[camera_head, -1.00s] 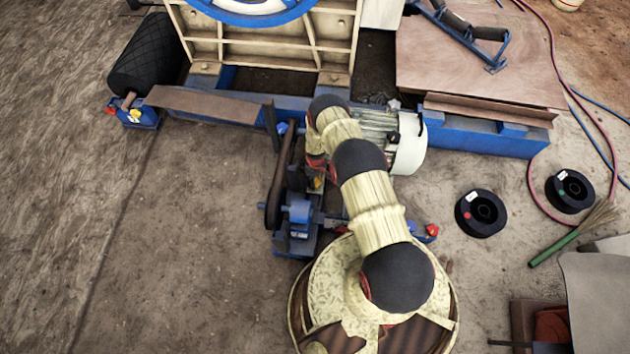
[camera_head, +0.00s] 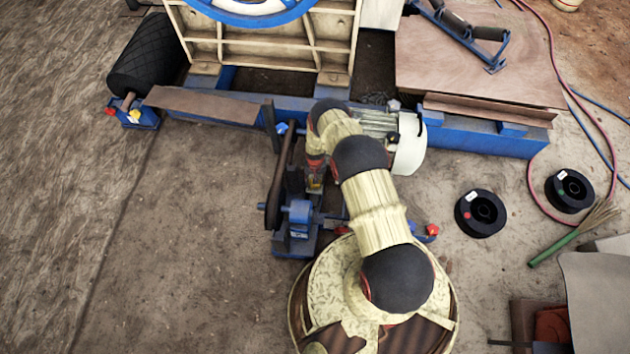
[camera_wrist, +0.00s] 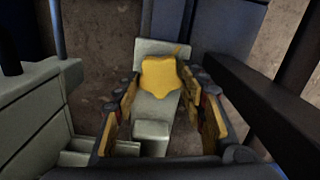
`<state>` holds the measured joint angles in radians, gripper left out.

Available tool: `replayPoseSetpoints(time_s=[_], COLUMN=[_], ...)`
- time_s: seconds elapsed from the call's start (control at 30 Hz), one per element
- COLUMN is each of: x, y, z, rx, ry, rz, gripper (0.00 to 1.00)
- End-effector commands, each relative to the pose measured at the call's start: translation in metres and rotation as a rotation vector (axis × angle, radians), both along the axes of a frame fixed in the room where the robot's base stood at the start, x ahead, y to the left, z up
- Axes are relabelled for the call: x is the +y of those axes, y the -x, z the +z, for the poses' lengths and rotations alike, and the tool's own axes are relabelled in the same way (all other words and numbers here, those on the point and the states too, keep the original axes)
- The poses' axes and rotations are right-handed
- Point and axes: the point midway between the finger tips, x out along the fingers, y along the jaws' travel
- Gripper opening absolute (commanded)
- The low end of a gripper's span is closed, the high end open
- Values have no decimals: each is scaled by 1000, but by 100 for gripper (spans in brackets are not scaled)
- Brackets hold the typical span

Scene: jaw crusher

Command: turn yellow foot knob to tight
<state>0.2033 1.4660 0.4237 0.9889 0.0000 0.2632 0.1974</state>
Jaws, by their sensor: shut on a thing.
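The yellow foot knob (camera_wrist: 160,77) is a lobed, star-like yellow piece on a pale grey foot (camera_wrist: 152,132) in the wrist view. My gripper (camera_wrist: 163,88) has one yellow-padded finger on each side of the knob and is shut on it. In the head view my gripper (camera_head: 315,180) reaches down beside the blue motor-drive frame (camera_head: 298,215), and my own arm and wrist largely hide the knob there. The knob's tightness cannot be read from its look.
A grey motor (camera_head: 405,140) stands just right of my wrist. A black belt wheel (camera_head: 277,190) and dark bars are close on the left. Other foot knobs, yellow (camera_head: 136,116) and red (camera_head: 432,230), show nearby. Black spools (camera_head: 481,213) lie on open floor at right.

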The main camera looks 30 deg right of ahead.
Motion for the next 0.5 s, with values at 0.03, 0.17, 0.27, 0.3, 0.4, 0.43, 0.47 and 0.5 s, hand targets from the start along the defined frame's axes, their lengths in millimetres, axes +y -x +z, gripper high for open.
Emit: replayPoseSetpoints(time_s=[0.03,0.17,0.27,0.3,0.4,0.43,0.47,0.5], x=[0,0,0,0,0,0,0,0], y=[0,0,0,0,0,0,0,0], z=[0,0,0,0,0,0,0,0], rx=[0,0,0,0,0,-1,-1,-1], ry=[0,0,0,0,0,0,0,0], rz=[-18,-58,-76,-80,-88,-89,-89,-90], gripper=[16,16,16,16,16,16,16,16])
